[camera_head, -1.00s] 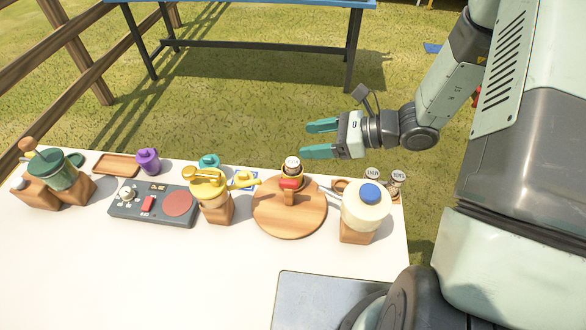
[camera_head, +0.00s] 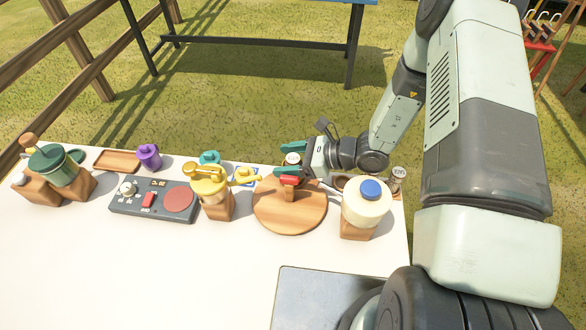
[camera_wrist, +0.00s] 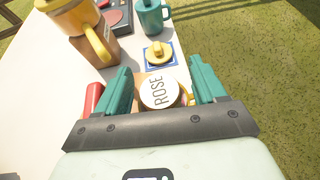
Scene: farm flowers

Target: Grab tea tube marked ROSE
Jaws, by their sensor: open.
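The tea tube marked ROSE (camera_wrist: 160,92) shows its white lid with the word facing the camera in the wrist view. In the head view its white top (camera_head: 292,159) stands at the back of the round wooden board. My gripper (camera_head: 291,161) is open around the tube, with one teal finger on each side of it. In the wrist view my gripper's fingers (camera_wrist: 160,88) flank the lid with small gaps. The tube's lower body is mostly hidden by my gripper.
A cream pot with a blue lid (camera_head: 366,208) stands right of the round board (camera_head: 290,222). Another labelled tube (camera_head: 398,176) is behind it. A yellow teapot (camera_head: 210,183) and teal cup (camera_head: 209,158) stand left.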

